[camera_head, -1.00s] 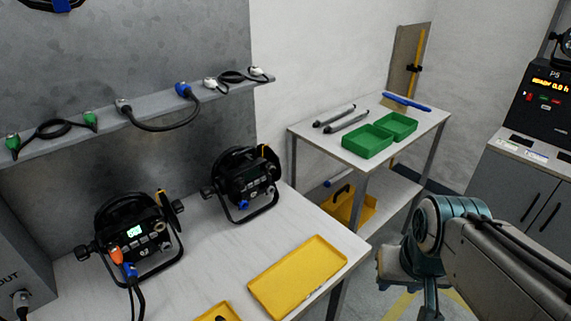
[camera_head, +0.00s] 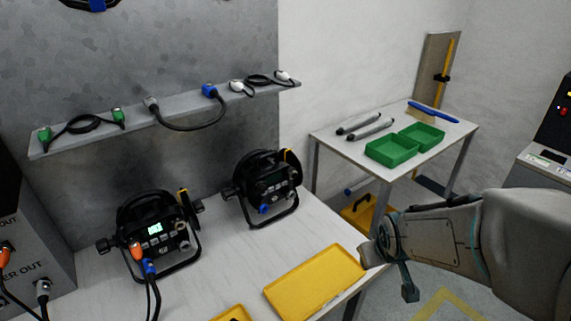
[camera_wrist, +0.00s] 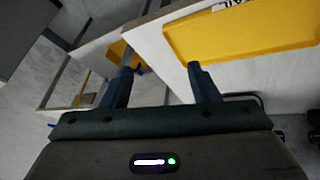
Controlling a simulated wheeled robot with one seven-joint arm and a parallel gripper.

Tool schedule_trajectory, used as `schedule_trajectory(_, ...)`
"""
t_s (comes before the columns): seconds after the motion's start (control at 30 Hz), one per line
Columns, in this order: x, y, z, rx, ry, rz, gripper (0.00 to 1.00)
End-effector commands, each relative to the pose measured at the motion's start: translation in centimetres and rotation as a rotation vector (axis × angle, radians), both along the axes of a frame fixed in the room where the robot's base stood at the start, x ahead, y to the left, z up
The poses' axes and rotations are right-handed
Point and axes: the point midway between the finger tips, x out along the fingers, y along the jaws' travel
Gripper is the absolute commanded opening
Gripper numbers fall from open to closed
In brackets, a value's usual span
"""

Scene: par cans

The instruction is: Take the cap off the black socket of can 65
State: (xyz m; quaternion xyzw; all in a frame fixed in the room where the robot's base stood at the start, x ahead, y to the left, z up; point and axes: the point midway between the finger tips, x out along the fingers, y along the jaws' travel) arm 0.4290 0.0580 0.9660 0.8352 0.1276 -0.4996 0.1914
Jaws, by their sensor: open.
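Two black par cans stand on the white bench in the head view. The left can (camera_head: 158,235) has a lit display, with an orange plug (camera_head: 137,250) and a blue plug (camera_head: 149,267) in its front. The right can (camera_head: 264,188) has a dark display and a blue part (camera_head: 264,209) low on its front. I cannot read a number on either can, and I cannot make out a cap on a black socket. My gripper (camera_wrist: 163,78) is open and empty in the wrist view, its fingers over the bench's edge near the yellow tray (camera_wrist: 240,50). It is right of both cans.
The yellow tray (camera_head: 315,282) lies on the bench's front right, and part of another yellow tray (camera_head: 232,314) shows left of it. A shelf (camera_head: 165,118) with cables runs above the cans. A side table (camera_head: 350,150) holds green bins (camera_head: 392,151).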

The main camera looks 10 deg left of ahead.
Motion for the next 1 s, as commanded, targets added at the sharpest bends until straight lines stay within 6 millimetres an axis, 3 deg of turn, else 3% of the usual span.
schedule_trajectory(0.03,1.3,1.3,-1.6,0.011,-0.017,0.063,0.55)
schedule_trajectory(0.2,4.6,6.9,-5.1,0.098,-0.128,0.274,0.55)
schedule_trajectory(0.4,6.7,14.3,-7.0,0.292,-0.296,0.463,0.55)
schedule_trajectory(0.6,7.7,20.4,-5.3,0.545,-0.514,0.545,0.55)
schedule_trajectory(0.7,8.1,22.1,-3.6,0.656,-0.621,0.543,0.55)
schedule_trajectory(1.0,8.8,23.3,-0.1,0.816,-0.793,0.5,0.55)
